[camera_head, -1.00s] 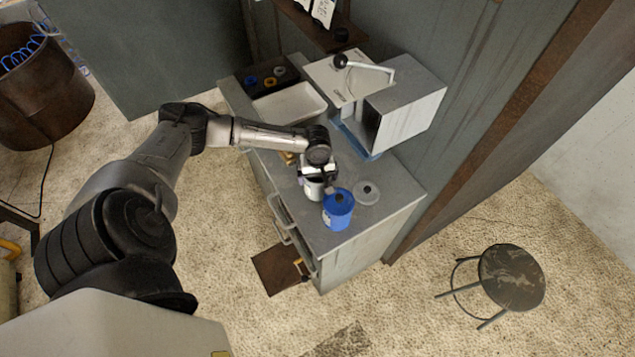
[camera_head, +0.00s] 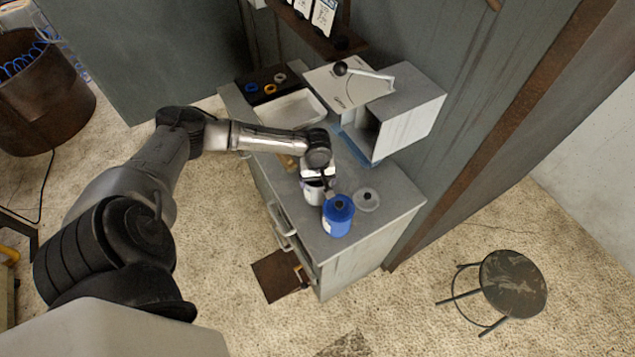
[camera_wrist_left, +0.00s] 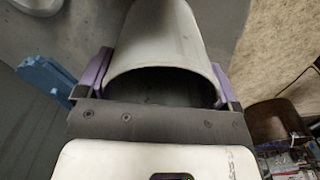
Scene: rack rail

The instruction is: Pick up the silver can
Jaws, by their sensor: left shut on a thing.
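The silver can (camera_head: 314,195) is by the front edge of the grey cabinet top, just left of a blue can. My left gripper (camera_head: 318,178) is over it, with the arm coming in from the left. In the left wrist view the can (camera_wrist_left: 165,40) fills the space between the two purple fingers (camera_wrist_left: 160,80), which are shut on its sides. Its open, dark end faces the wrist. I cannot tell whether its base touches the cabinet top. My right gripper is not in view.
The blue can (camera_head: 338,217) stands close by the silver can. A clear lidded jar (camera_head: 367,200) is behind it. A white tray (camera_head: 290,107) and a grey box-shaped machine with a lever (camera_head: 405,112) stand farther back. A round stool (camera_head: 513,284) is on the floor at right.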

